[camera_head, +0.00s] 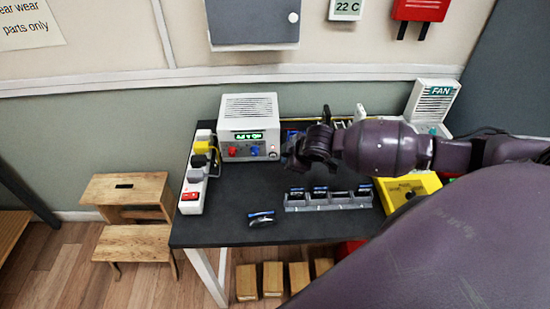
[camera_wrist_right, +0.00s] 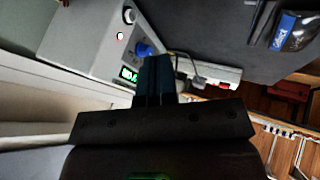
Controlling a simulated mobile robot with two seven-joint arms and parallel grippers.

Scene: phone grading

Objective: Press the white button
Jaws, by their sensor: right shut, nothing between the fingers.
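The white bench power supply (camera_head: 247,111) stands at the back left of the black table, with a green display, a red knob (camera_head: 233,152) and a blue knob (camera_head: 255,152). A small pale round control (camera_head: 273,156) sits at the right of its front. In the right wrist view the supply's tilted front shows a round white button (camera_wrist_right: 129,15), a small red light (camera_wrist_right: 119,36) and the blue knob (camera_wrist_right: 145,50). My right gripper (camera_head: 290,157) is shut and empty, just in front of and right of the supply. Its fingers (camera_wrist_right: 157,75) point towards the blue knob, partly covering the front. My left gripper is not in view.
A white power strip (camera_head: 190,208) with plugs runs along the table's left edge. A grey tray (camera_head: 300,206) with phones, a loose blue-and-dark item (camera_head: 261,218) and a yellow box (camera_head: 428,183) lie on the table. The front left tabletop is clear.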

